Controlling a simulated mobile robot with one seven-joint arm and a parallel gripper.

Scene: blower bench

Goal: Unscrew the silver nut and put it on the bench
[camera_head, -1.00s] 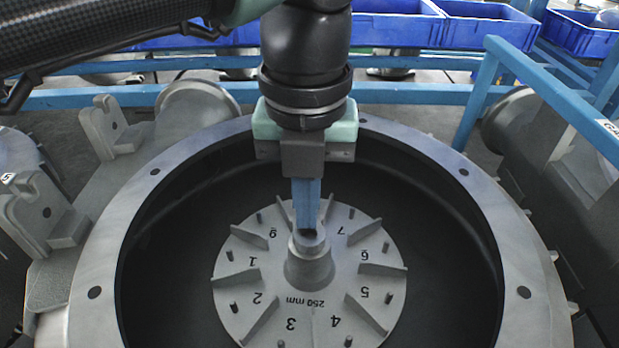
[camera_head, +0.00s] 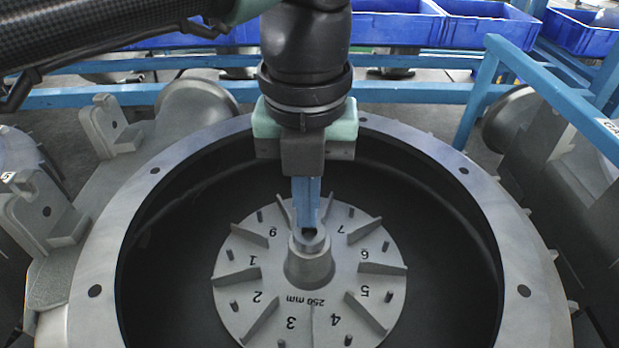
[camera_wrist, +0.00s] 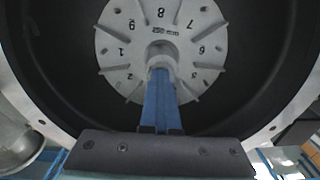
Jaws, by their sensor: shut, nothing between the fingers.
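A grey bladed impeller disc (camera_head: 250,285) with numbered sections sits inside the round housing. Its central hub (camera_head: 310,268) rises toward me, and a silver ring-like top (camera_head: 310,243), which looks like the nut, is at its upper end with a dark centre. I cannot tell a separate nut from the hub clearly. My gripper (camera_head: 308,226) points down with its blue fingers shut and empty, tips at the far edge of the hub top. Whether they touch it is unclear. In the wrist view the fingers (camera_wrist: 161,75) reach the hub (camera_wrist: 161,52) and partly hide its top.
The wide grey housing rim (camera_head: 95,250) with bolt holes surrounds the deep dark cavity. Grey castings (camera_head: 45,215) stand at the left. A blue rail (camera_head: 540,80) rises at the right, and blue bins (camera_head: 490,25) are at the back.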

